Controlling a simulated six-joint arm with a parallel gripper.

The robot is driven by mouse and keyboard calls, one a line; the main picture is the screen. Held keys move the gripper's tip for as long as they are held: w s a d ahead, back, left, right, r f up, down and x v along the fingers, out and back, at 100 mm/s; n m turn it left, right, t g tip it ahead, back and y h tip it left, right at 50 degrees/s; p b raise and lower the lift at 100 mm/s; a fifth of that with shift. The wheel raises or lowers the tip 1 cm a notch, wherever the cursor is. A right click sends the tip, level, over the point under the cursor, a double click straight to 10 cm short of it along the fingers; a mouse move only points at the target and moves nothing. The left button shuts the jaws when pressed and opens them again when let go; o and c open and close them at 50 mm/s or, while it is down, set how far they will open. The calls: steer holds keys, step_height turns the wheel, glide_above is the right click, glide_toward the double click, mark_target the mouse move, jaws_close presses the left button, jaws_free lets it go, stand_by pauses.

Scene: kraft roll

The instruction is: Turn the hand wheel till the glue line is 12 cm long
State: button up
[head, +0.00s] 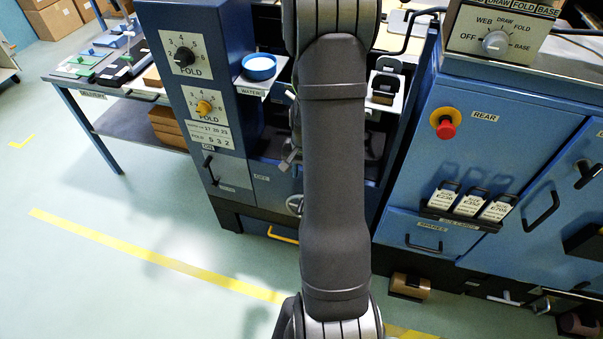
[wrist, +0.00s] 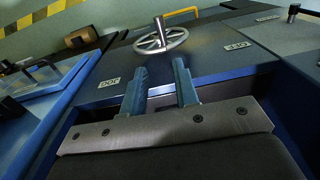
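The hand wheel (wrist: 160,41) is a pale metal spoked wheel with an upright handle, on a dark blue panel ahead of my gripper in the wrist view. In the head view a round grey part (head: 294,204), which looks like the wheel, shows at my arm's left edge, mostly hidden. My gripper (wrist: 160,70) points toward the wheel with its two blue-grey fingers apart and nothing between them. The wheel lies beyond the fingertips and appears apart from them. I cannot make out a glue line in either view.
A yellow bar handle (wrist: 182,13) is behind the wheel. A blue cabinet with knobs (head: 184,56) stands left of my arm. The floor at front left is clear.

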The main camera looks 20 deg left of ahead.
steer(key=shift+a+f+n, duration=0.15)
steer(key=shift+a+n, duration=0.1)
steer(key=shift+n, duration=0.15)
steer(key=c, duration=0.3)
steer(key=a+f+n+h, duration=0.1)
steer(key=a+f+n, duration=0.1)
steer(key=n, duration=0.3)
steer(key=a+f+n, duration=0.2)
steer(key=a+n, duration=0.1)
steer(key=n, duration=0.2)
steer(key=s+a+f+n+h, duration=0.1)
steer(key=a+f+n, duration=0.1)
steer(key=n, duration=0.3)
steer(key=shift+a+f+n+h, duration=0.2)
steer(key=shift+a+n+h, duration=0.15)
steer(key=shift+a, duration=0.45)
jaws_close()
steer(key=d+f+n, duration=0.1)
steer(key=d+f, duration=0.4)
steer(key=f, duration=0.5)
steer(key=shift+d+f, duration=0.2)
steer(key=shift+f, duration=0.05)
